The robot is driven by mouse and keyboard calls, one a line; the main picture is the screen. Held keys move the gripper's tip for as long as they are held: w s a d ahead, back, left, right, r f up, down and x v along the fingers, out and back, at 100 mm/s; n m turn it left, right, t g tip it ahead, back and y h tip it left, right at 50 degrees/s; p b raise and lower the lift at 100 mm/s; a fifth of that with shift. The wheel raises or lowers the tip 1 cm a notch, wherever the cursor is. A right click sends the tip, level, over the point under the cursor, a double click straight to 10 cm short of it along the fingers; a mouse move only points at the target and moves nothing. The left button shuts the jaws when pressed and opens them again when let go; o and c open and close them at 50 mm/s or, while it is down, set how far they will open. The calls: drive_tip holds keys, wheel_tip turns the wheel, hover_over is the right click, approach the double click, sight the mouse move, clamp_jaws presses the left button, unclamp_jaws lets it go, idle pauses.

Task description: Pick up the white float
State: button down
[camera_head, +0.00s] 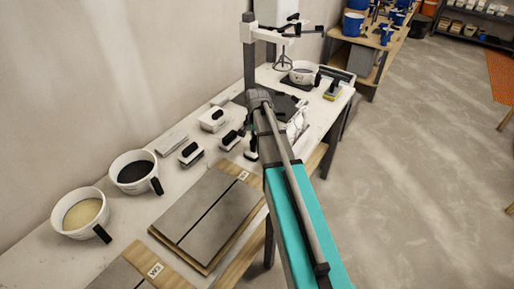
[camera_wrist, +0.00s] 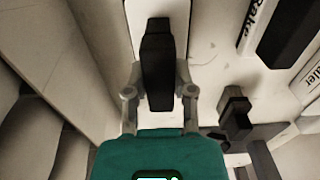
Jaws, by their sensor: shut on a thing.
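In the wrist view, the white float (camera_wrist: 158,45) shows a long black handle over a pale, flat base. My gripper (camera_wrist: 158,80) is shut on the black handle, with one finger on each side. Part of the base is hidden behind the handle and fingers. In the head view, my arm reaches over the workbench (camera_head: 110,239) toward its far half. My fingertips are hard to make out there, and I cannot tell whether the float is clear of the surface.
White tools with black handles (camera_head: 190,153) (camera_head: 213,119) lie left of my arm. Buckets (camera_head: 82,214) (camera_head: 133,172) stand at the near left. A grey tiled board (camera_head: 208,215) lies in front. A mixer stand (camera_head: 249,50) rises behind. A labelled rake (camera_wrist: 290,30) is close right in the wrist view.

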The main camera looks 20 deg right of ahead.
drive_tip(key=shift+r, duration=0.1)
wheel_tip(320, 180, up, 10)
drive_tip(key=p, duration=1)
idle(0.9)
drive_tip(key=shift+a, duration=0.15)
